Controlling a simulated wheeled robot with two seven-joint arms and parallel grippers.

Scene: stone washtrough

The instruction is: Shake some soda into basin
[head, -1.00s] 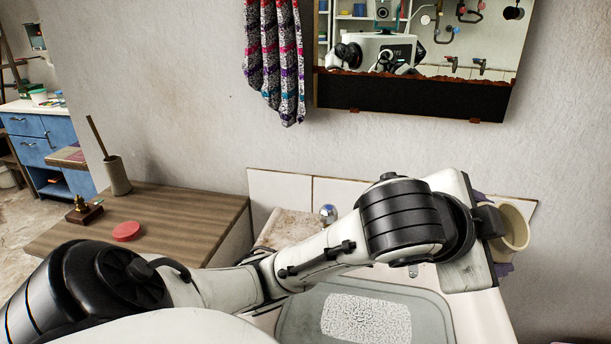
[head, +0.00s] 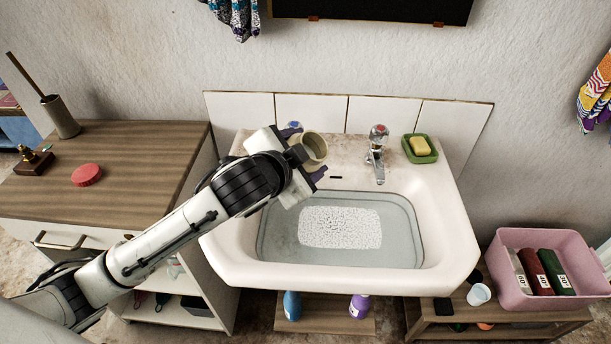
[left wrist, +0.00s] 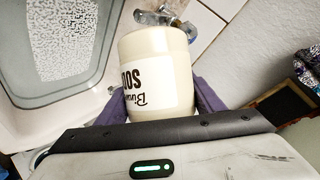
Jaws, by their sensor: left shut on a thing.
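My left gripper (head: 305,150) is shut on a cream soda jar (head: 313,148), above the back left of the basin (head: 445,215). In the left wrist view the jar (left wrist: 157,62) sits between purple fingers (left wrist: 160,107), its soda label appearing upside down. The head view shows a round end of the jar that looks open; its contents and exact tilt are unclear. The basin holds water with a white speckled rectangular patch (head: 340,228) in it. My right gripper is not in view.
A chrome tap (head: 377,152) and a green soap dish (head: 420,149) stand on the basin's back ledge. A red lid-like disc (head: 87,175) lies on the wooden cabinet (head: 120,150) at left. A pink tub (head: 555,240) with bottles stands at right.

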